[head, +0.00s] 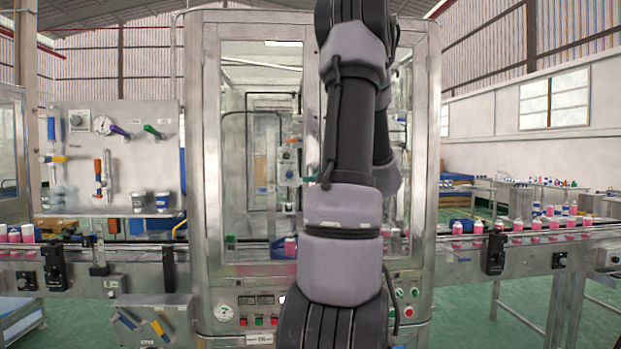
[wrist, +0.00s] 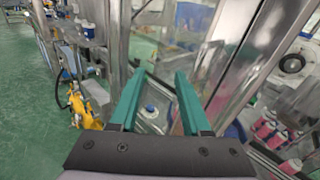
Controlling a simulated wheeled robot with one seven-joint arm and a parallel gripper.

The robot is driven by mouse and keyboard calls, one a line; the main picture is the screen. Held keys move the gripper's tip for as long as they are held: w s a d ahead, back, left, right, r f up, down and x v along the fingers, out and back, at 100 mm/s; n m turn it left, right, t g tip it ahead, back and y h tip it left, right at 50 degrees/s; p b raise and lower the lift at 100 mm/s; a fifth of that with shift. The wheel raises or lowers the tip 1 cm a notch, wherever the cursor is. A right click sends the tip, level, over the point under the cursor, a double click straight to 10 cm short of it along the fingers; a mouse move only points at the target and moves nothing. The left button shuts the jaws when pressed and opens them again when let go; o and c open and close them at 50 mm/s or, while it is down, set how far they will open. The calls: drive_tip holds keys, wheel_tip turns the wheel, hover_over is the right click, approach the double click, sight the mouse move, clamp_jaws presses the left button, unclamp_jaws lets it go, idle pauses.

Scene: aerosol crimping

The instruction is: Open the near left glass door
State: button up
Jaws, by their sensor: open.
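The near left glass door (head: 262,110) is a tall clear pane in a metal frame on the front of the steel cabinet; it looks shut. No handle on it can be made out. My arm crosses the cabinet front just right of this pane and hides part of it. My gripper (wrist: 159,74) shows in the wrist view with two teal fingers apart and nothing between them. Beyond the fingertips are metal frame bars (wrist: 243,60) and glass. I cannot tell which door these belong to, or whether the fingers touch anything.
A conveyor (head: 534,237) with pink bottles runs along both sides of the cabinet. A panel (head: 115,180) with gauges and valves stands left. Buttons sit on the cabinet's lower front (head: 250,310). A yellow device (wrist: 84,106) stands left in the wrist view, beside open green floor (wrist: 30,90).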

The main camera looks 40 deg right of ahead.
drive_tip(key=s+d+m+t+h, duration=0.1)
drive_tip(key=d+m+h, duration=0.1)
drive_tip(key=d, duration=0.3)
drive_tip(key=w, duration=1)
drive_tip(key=shift+w+f+m, duration=0.2)
drive_tip(key=shift+w+m, duration=0.05)
drive_tip(key=shift+m, duration=0.05)
clamp_jaws()
idle(0.7)
